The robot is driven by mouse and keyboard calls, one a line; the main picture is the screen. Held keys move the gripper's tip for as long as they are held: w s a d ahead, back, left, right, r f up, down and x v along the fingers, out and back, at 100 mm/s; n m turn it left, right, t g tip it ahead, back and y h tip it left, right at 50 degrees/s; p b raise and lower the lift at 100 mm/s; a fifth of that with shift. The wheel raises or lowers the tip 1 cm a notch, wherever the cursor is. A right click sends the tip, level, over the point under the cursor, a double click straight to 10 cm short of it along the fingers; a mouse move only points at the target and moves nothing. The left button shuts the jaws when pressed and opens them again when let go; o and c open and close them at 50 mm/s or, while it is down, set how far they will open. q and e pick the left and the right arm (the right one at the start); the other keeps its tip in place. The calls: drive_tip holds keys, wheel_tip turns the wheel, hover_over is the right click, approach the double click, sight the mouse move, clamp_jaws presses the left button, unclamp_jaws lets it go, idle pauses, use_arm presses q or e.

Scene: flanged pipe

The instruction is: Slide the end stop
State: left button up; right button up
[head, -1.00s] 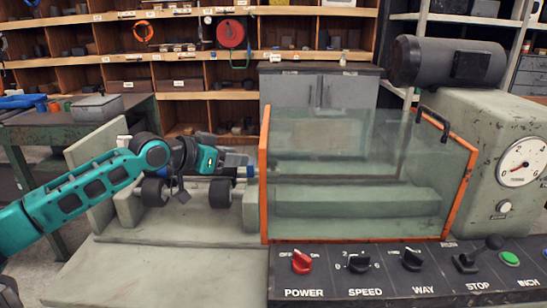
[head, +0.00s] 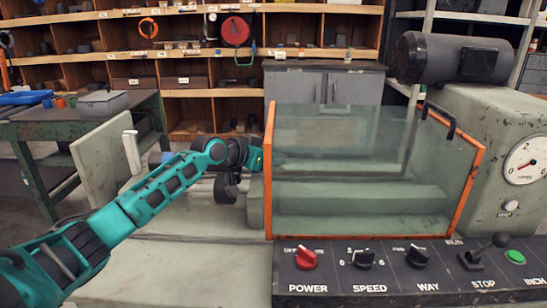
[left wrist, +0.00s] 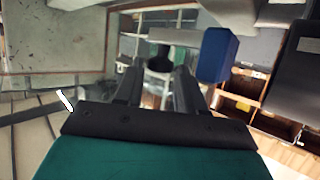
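My left gripper (head: 256,160) reaches low over the machine bed, up against the left edge of the orange-framed guard, which partly hides it. In the left wrist view its two dark fingers (left wrist: 158,80) stand apart with a gap. A dark round knob-like part (left wrist: 160,60) shows at the gap; I cannot tell if they touch it. A blue block (left wrist: 215,53) sits just right of the fingers, on a grey bar (left wrist: 175,38). In the head view a blue part (head: 156,159) shows behind my arm. I cannot tell surely which part is the end stop. My right gripper is out of view.
The clear guard (head: 365,170) stands over the bed. An upright plate (head: 100,165) and a pale lever (head: 131,150) are at the bed's left. The control panel (head: 400,285) runs along the front. A green table (head: 60,125) stands at the left.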

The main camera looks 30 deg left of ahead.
use_arm(q)
drive_tip(key=shift+w+d+f, duration=0.1)
drive_tip(key=shift+w, duration=0.35)
clamp_jaws()
idle(0.3)
